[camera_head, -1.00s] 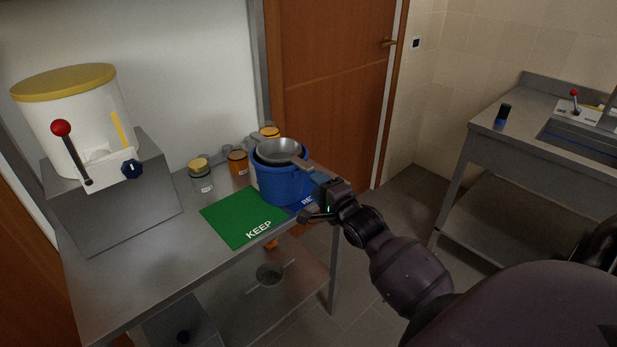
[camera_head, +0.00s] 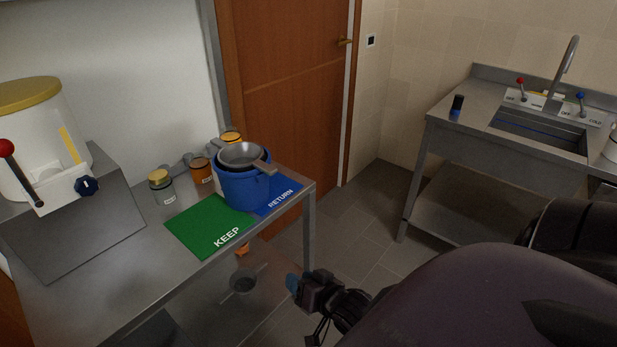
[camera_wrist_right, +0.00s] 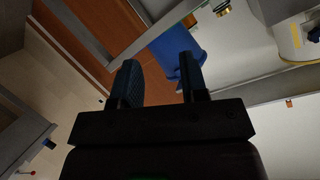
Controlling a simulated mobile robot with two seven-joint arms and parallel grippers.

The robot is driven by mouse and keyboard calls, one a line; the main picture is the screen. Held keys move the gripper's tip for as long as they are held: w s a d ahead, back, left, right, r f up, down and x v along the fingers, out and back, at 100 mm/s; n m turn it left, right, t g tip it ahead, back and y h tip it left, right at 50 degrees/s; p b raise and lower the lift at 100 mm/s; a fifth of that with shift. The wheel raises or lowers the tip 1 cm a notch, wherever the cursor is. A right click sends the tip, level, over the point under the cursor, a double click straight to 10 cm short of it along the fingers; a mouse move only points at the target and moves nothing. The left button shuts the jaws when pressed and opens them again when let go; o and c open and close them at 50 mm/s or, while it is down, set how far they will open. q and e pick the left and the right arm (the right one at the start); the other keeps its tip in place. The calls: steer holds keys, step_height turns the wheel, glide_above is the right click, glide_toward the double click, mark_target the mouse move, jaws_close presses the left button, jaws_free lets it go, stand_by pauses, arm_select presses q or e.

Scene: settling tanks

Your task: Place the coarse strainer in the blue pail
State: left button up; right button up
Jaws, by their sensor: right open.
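The blue pail (camera_head: 240,190) stands upright on the metal table, partly over the blue RETURN mat. A grey strainer (camera_head: 240,153) sits in the pail's mouth, its bowl showing above the rim and its handle reaching over the right side. Its mesh is too small to judge. My right gripper (camera_head: 293,285) is open and empty, apart from the pail and lower in the picture, beyond the table's front edge. Its two fingers also show apart in the right wrist view (camera_wrist_right: 160,80), with nothing between them. My left gripper is not in view.
A green KEEP mat (camera_head: 205,225) lies bare left of the pail. Several jars (camera_head: 162,188) stand behind. A white tank with a yellow lid (camera_head: 30,130) is at left. A grey bowl-shaped thing (camera_head: 243,281) is on the lower shelf. A sink counter (camera_head: 470,125) stands right.

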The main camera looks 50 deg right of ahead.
steer(key=s+a+f+n+g, duration=0.2)
steer(key=s+a+f+n, duration=0.3)
steer(key=s+n, duration=0.2)
steer(key=shift+s+a+f+y, duration=0.25)
steer(key=shift+s+a+y, duration=0.05)
steer(key=shift+s, duration=0.15)
